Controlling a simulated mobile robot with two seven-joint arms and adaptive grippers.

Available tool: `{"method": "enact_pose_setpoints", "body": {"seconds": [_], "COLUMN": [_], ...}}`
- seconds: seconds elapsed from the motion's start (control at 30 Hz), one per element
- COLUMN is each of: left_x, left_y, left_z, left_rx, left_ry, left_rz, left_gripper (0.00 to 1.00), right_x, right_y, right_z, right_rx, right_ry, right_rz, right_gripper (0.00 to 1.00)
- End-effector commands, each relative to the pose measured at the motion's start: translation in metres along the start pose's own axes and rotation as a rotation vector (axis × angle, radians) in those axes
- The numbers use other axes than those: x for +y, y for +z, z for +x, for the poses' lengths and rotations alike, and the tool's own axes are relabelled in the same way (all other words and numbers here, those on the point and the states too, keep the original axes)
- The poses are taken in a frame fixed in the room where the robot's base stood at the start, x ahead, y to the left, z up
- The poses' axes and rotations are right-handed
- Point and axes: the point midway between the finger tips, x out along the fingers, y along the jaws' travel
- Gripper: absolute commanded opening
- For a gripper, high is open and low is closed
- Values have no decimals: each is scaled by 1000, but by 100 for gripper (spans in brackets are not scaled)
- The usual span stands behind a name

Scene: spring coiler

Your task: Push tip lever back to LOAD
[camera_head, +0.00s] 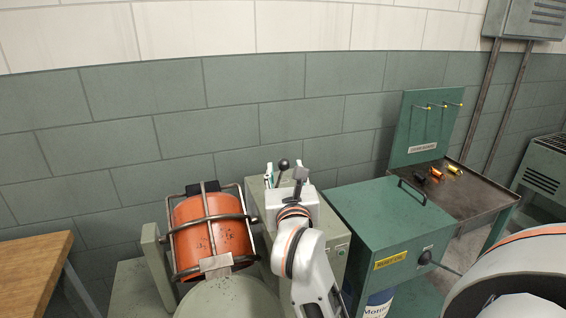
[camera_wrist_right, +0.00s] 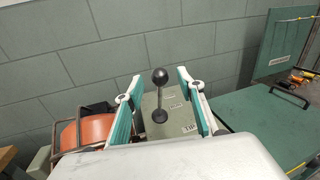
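The tip lever, a dark rod with a black ball knob (camera_head: 283,163), rises from the top of a grey-green machine housing (camera_head: 335,246). In the right wrist view the lever (camera_wrist_right: 160,77) appears almost upright, with its round base on the housing top (camera_wrist_right: 178,122). My right gripper (camera_head: 283,173) is over the housing. In the wrist view its green-faced fingers (camera_wrist_right: 160,84) are apart, one on each side of the lever, with visible gaps to both. I cannot tell their exact depth relative to the knob. Small labels lie near the lever base, too small to read. My left gripper is out of view.
An orange drum (camera_head: 209,236) in a metal frame stands left of the housing. A green box (camera_head: 388,222) with a handle stands right. Behind it are a dark tray table (camera_head: 478,200) and a pegboard (camera_head: 417,128). A wooden table (camera_head: 35,262) is far left. A block wall runs behind.

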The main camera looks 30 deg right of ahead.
Motion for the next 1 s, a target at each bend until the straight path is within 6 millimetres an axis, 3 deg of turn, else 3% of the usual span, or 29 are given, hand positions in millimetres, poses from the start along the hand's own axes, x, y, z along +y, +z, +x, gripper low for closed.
{"method": "enact_pose_setpoints", "body": {"seconds": [0.23, 0.6, 0.63, 0.77, 1.0], "left_x": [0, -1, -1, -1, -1], "left_y": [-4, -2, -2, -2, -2], "left_z": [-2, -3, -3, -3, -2], "left_rx": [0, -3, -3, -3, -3], "left_ry": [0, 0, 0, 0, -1], "left_rz": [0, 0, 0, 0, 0], "left_gripper": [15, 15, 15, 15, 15], "right_x": [0, 0, 0, -1, 0], "right_y": [1, 0, 0, 0, 1], "right_z": [32, 39, 39, 38, 40], "right_rx": [-2, -1, -1, -1, -2], "right_ry": [-1, -1, -1, -1, -1], "right_rz": [-1, -1, -2, -2, -2], "right_gripper": [38, 38, 36, 2, 0]}}
